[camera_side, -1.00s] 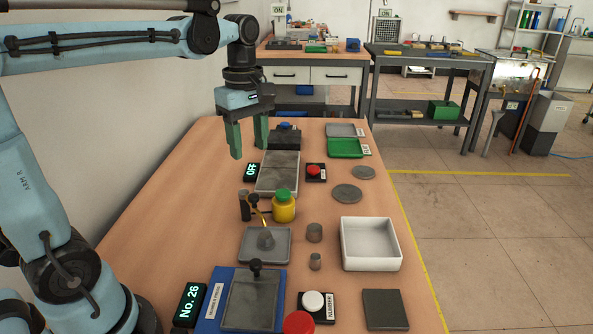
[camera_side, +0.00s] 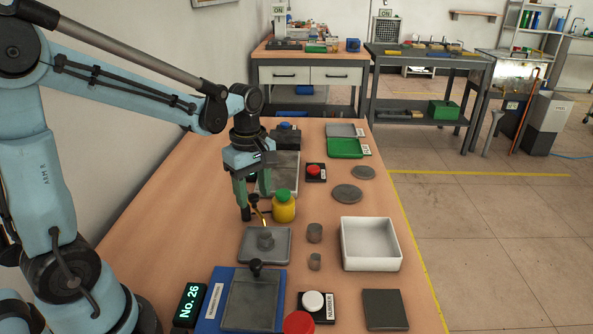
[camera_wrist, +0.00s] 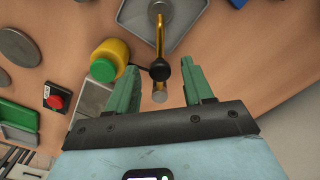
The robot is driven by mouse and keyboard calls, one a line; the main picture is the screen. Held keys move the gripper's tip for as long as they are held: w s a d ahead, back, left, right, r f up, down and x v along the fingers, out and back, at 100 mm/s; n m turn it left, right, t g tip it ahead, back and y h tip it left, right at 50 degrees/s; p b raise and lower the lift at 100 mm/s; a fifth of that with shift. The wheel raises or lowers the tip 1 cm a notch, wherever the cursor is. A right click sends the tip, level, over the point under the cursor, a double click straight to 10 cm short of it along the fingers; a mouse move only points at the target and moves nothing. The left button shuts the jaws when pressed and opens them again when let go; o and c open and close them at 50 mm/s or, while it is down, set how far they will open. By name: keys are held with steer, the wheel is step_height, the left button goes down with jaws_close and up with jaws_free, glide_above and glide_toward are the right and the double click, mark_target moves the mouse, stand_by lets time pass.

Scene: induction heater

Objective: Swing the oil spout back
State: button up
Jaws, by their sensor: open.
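The oil spout (camera_wrist: 160,38) is a thin brass tube running from a black pivot out over the small tray (camera_wrist: 192,22), its end above a grey cylinder there. In the side view the spout (camera_side: 261,216) also points over the tray (camera_side: 247,250). A yellow oil bottle (camera_side: 284,209) with a green cap stands beside it; it also shows in the wrist view (camera_wrist: 118,50). My gripper (camera_wrist: 160,72) is open, with its green fingers on either side of the pivot and post. In the side view my gripper (camera_side: 254,205) partly hides the post. I cannot tell whether a finger touches anything.
A grey plate (camera_side: 286,165) lies behind my gripper. A blue numbering press (camera_side: 210,310) is nearer the camera. The left part of the table is clear.

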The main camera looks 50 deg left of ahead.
jaws_close()
stand_by(0.3)
steer(key=shift+s, duration=0.1)
steer(key=s+a+m, duration=0.4)
steer(key=a+m, duration=0.3)
steer(key=m, duration=1.1)
steer(key=shift+s, duration=0.25)
stand_by(0.3)
steer(key=shift+a, duration=0.1)
stand_by(0.3)
jaws_free()
